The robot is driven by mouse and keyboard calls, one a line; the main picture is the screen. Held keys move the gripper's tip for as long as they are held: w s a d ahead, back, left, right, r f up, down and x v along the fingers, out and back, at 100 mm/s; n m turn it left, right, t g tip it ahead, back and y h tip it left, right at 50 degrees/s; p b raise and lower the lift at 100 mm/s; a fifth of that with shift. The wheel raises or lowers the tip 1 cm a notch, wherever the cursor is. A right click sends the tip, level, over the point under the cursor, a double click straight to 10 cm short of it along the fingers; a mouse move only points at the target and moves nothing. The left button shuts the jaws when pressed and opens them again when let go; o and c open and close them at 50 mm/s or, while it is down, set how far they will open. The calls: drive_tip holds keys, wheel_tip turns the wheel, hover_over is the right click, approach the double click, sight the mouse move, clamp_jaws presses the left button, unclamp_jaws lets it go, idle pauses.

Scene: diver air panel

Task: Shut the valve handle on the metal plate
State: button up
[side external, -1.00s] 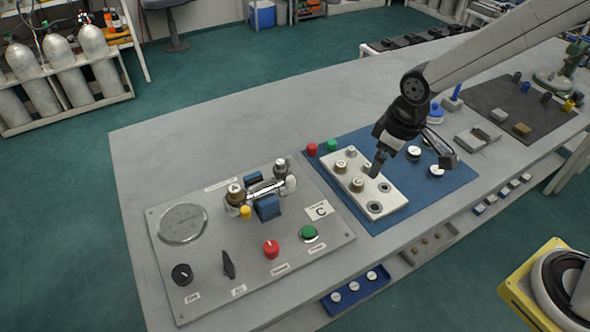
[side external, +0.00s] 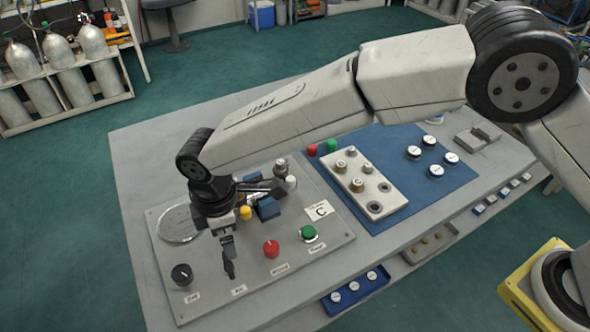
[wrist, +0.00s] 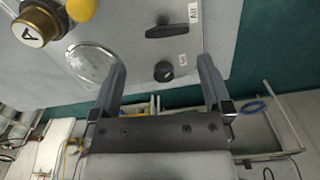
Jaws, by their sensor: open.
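The valve handle (side external: 230,268) is a black lever on the metal plate (side external: 330,237), partly covered by my gripper in the side view. It shows whole in the wrist view (wrist: 172,27), lying crosswise in the picture beside a label that reads "Air". My gripper (side external: 228,246) points down at the near left of the plate, just over the handle; the side view does not show clearly whether they touch. In the wrist view my gripper (wrist: 161,78) is open with nothing between the fingers, and the handle appears beyond the fingertips.
A round black knob (side external: 182,275) is left of the handle and a red knob (side external: 271,249) right of it. A green button (side external: 309,232), a yellow knob (side external: 245,212) and blue blocks (side external: 267,208) also stand on the plate.

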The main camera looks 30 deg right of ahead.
sight(227, 263)
drive_tip(key=shift+s+a+f, duration=0.15)
drive_tip(key=shift+s+a, duration=0.2)
drive_tip(key=shift+a, duration=0.35)
drive_tip(key=shift+f, duration=0.15)
drive_tip(key=shift+f, duration=3.75)
drive_tip(key=c, duration=0.9)
